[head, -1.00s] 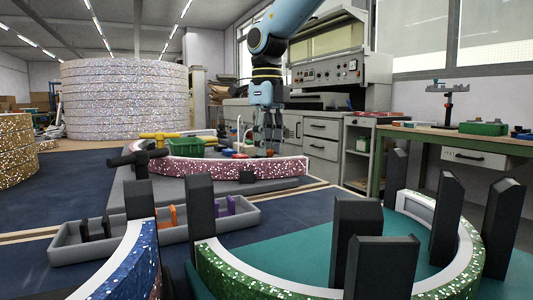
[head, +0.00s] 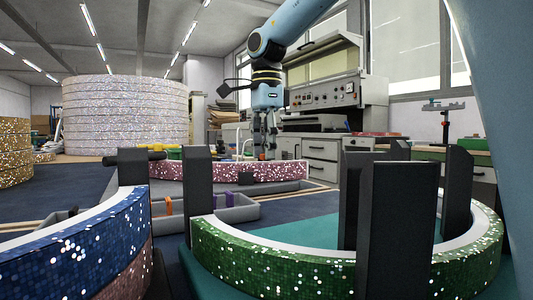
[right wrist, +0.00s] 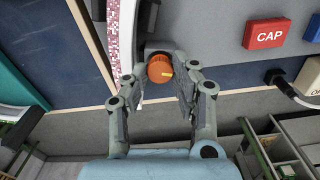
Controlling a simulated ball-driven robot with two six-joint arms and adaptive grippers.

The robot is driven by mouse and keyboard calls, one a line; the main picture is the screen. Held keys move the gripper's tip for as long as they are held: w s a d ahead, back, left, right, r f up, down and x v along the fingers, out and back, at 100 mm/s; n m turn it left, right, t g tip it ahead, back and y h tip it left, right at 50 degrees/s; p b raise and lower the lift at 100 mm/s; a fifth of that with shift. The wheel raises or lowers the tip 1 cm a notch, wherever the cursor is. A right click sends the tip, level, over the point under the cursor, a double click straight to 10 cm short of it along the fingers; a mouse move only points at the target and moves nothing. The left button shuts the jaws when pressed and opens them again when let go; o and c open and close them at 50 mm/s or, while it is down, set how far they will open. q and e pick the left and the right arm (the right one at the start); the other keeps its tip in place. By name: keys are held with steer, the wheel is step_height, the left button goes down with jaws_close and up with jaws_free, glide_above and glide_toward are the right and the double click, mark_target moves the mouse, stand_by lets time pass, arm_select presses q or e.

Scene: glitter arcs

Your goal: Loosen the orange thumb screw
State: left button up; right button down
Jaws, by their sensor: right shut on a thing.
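The orange thumb screw (right wrist: 160,69) shows in the right wrist view as a ribbed round knob with a pale yellow mark on it. It sits on a dark mount beside a pink glitter arc (right wrist: 112,32). My right gripper (right wrist: 160,80) has a finger on each side of the knob and is shut on it. My left gripper is not in view.
In the right wrist view a red CAP block (right wrist: 267,34) and a dark plug with a cable (right wrist: 276,77) lie to the right. In the head view a blue arc (head: 100,240), a green arc (head: 300,262) and dark uprights (head: 200,180) stand in front, near a grey tray (head: 240,212).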

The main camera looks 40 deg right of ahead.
steer(key=n, duration=0.2)
steer(key=shift+f+n+b, duration=0.2)
steer(key=shift+n+b, duration=0.15)
steer(key=shift+n, duration=0.05)
steer(key=n, duration=0.5)
steer(key=shift+b, duration=0.4)
steer(key=n, duration=0.5)
steer(key=shift+a+n, duration=0.1)
steer(key=shift+n, duration=0.3)
steer(key=n, duration=0.4)
steer(key=shift+s+b, duration=0.1)
steer(key=shift+b, duration=0.2)
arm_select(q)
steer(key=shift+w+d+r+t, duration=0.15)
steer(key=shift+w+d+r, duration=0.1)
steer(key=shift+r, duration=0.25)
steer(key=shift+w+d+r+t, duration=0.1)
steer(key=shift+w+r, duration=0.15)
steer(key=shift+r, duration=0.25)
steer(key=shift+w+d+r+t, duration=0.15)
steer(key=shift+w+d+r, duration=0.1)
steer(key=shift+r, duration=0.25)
arm_select(e)
steer(key=shift+n, duration=1.1)
